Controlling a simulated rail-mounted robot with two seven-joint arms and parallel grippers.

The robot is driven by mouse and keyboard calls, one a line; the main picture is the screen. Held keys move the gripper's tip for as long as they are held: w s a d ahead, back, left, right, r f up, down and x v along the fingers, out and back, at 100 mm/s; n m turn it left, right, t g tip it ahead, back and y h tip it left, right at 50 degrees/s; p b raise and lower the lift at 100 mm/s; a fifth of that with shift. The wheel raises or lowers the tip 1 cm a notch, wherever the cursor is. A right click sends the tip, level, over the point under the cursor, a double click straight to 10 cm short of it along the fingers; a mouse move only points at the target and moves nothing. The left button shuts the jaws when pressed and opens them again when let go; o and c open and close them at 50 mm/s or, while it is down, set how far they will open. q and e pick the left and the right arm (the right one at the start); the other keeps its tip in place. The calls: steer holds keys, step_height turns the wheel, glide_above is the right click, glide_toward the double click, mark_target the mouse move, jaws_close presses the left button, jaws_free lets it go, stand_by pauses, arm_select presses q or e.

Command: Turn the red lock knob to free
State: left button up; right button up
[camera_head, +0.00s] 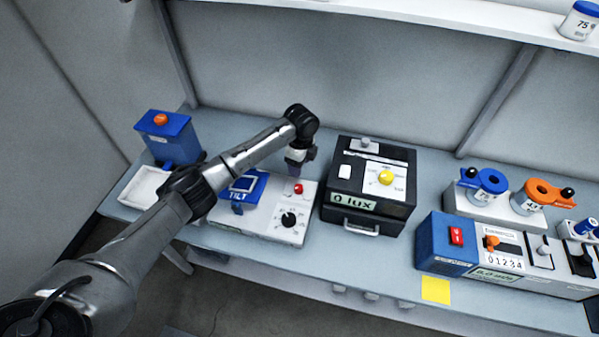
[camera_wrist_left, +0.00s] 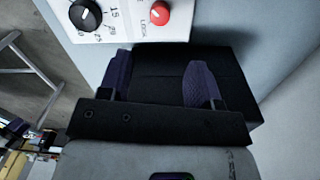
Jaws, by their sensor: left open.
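The red lock knob (camera_head: 298,188) sits on the upper right of the white panel (camera_head: 259,229) of the tilt unit. In the left wrist view the red knob (camera_wrist_left: 159,13) shows at the top edge, with small lettering beside it. My left gripper (camera_head: 299,163) hangs just behind and above the knob in the head view, apart from it. In the left wrist view its two purple-padded fingers (camera_wrist_left: 161,78) are spread with nothing between them. The knob lies beyond the fingertips. My right gripper is not in view.
A black dial (camera_head: 289,219) and a blue TILT display (camera_head: 242,186) share the panel. A black lux box (camera_head: 326,201) with a yellow knob stands close on the right. A blue dispenser (camera_head: 168,132) and white tray (camera_head: 135,189) are at the left.

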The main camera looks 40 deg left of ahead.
arm_select(q)
steer(key=shift+r, duration=1.15)
